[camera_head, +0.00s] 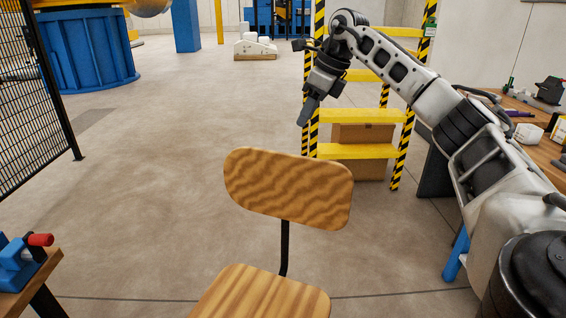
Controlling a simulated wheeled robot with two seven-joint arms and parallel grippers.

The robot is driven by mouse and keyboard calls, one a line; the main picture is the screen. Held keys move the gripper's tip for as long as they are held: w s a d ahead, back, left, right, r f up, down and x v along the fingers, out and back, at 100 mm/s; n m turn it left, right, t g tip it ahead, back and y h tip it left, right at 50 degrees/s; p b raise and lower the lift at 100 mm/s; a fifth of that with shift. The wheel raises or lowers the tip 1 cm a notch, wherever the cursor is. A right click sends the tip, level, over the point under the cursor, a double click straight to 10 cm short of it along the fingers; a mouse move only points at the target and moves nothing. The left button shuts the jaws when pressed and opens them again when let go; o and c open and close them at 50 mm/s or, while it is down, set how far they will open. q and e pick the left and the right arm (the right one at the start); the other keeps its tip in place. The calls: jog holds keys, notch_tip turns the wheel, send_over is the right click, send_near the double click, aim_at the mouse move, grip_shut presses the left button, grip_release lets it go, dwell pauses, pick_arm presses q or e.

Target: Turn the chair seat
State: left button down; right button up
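A wooden chair stands in the lower middle of the head view. Its curved backrest (287,187) faces me on a thin dark post (285,248). The light wood seat (262,296) is cut off by the bottom edge. My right arm comes in from the right, and its gripper (305,115) hangs pointing down above and beyond the backrest, apart from the chair. Its fingers look close together with nothing visible between them, but the gap is too small to judge. My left gripper is out of the frame.
A yellow step ladder (358,151) with black stripes stands behind my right gripper, a cardboard box (362,133) behind it. A workbench (535,135) is at right. A table with a blue vise (18,262) is at lower left, and a black mesh fence (30,100) at left. Floor left of the chair is clear.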

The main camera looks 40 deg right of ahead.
aim_at(287, 154)
jog(key=x, duration=1.5)
jog(key=shift+w+a+f, duration=0.1)
jog(key=shift+f, duration=0.05)
grip_shut()
